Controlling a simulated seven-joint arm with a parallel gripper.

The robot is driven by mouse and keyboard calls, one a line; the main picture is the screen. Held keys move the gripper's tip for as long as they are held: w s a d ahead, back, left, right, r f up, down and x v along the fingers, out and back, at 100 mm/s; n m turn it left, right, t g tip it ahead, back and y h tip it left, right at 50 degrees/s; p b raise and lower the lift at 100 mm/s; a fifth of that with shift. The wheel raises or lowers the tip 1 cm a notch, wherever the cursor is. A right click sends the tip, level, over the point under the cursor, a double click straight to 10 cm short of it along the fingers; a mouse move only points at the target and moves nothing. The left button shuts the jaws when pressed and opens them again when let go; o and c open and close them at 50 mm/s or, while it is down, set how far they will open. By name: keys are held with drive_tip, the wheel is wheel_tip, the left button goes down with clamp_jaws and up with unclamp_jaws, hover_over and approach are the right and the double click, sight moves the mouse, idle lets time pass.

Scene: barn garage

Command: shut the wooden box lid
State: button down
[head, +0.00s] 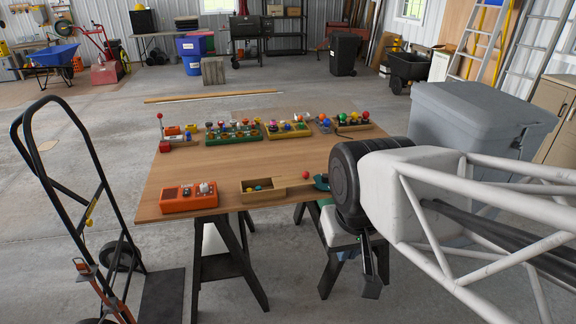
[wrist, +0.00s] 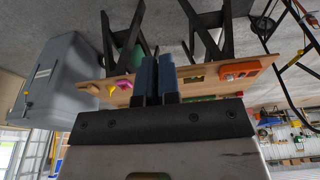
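The wooden box (head: 247,197) sits at the table's front edge in the head view, its top at least partly open, with small yellow and teal balls inside. A flat wooden piece (head: 297,187), seemingly its lid, extends from the box's right side. A red ball shows just behind that piece. In the wrist view the box (wrist: 197,74) shows just right of the fingers, which hide part of that area. My gripper (wrist: 158,72) has its two blue fingers side by side with no clear gap and nothing seen between them. In the head view my arm mostly hides it, right of the box.
An orange tray (head: 189,199) stands left of the box. Several trays of coloured knobs, among them a green one (head: 234,137), line the table's back. A teal object (head: 321,182) lies right of the box. A grey bin (head: 470,115) stands right of the table. The table's middle (head: 240,163) is clear.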

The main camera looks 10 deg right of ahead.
drive_tip(key=w+d+f+m+g+y, duration=0.15)
drive_tip(key=w+m, duration=0.25)
drive_tip(key=w, duration=0.6)
drive_tip(key=w+d+f+m+y, duration=0.1)
drive_tip(key=w+d+m+y, duration=0.25)
drive_tip(key=w, duration=0.65)
drive_tip(key=w+d+f+m+y, duration=0.15)
drive_tip(key=w+m, duration=0.35)
drive_tip(key=w, duration=0.5)
drive_tip(key=w+d+f+m+t+y, duration=0.2)
drive_tip(key=w+d+f+m, duration=0.3)
drive_tip(key=w+d+f, duration=0.3)
drive_tip(key=w+d+f+m+t+y, duration=0.3)
drive_tip(key=w+d+f+m, duration=0.2)
drive_tip(key=w, duration=0.9)
drive_tip(key=d+f, duration=0.3)
drive_tip(key=d, duration=0.2)
drive_tip(key=shift+d, duration=0.4)
drive_tip(key=shift+f+m+y, duration=0.1)
drive_tip(key=shift+m+y, duration=0.15)
drive_tip(key=x, duration=1.4)
